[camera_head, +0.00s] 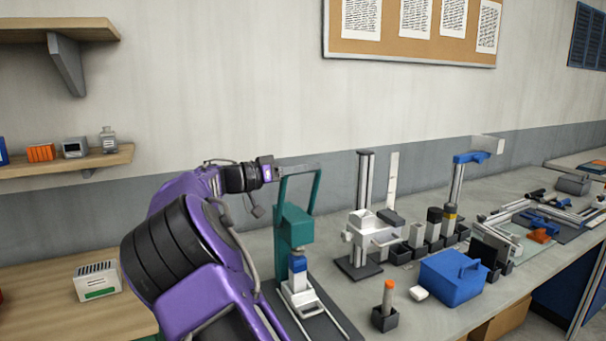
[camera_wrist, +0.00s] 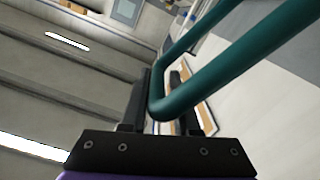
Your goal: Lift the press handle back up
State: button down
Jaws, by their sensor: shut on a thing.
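The teal press (camera_head: 293,228) stands on the bench in the middle of the head view. Its teal handle (camera_head: 282,192) is a bent bar rising above the press body, with its top end raised. My gripper (camera_head: 272,169) is at the upper left corner of the handle. In the wrist view the handle (camera_wrist: 222,72) enters from the upper right, and its bent corner lies between the two dark fingers of my gripper (camera_wrist: 160,85). The gripper is shut on the handle. A blue and white piece (camera_head: 298,268) sits under the press head.
Right of the press are a grey stand (camera_head: 365,215), several small dark holders, a blue box (camera_head: 453,280) and an orange-tipped bottle (camera_head: 387,297) in a dark cup. A wall shelf (camera_head: 85,160) with small items is at left. Air above the press is clear.

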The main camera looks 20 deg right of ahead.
jog(key=shift+w+a+r, duration=0.15)
jog(key=shift+w, duration=0.8)
jog(key=shift+w+a+r, duration=0.1)
jog(key=shift+w+a, duration=0.05)
jog(key=shift+w, duration=0.75)
jog(key=shift+f, duration=0.1)
jog(key=c, duration=0.8)
grip_release()
jog(key=shift+w, duration=0.15)
jog(key=a, duration=0.5)
jog(key=s+a, duration=0.1)
jog(key=a, duration=0.5)
jog(key=s+a, duration=0.1)
jog(key=a, duration=0.5)
jog(key=shift+s+a, duration=0.15)
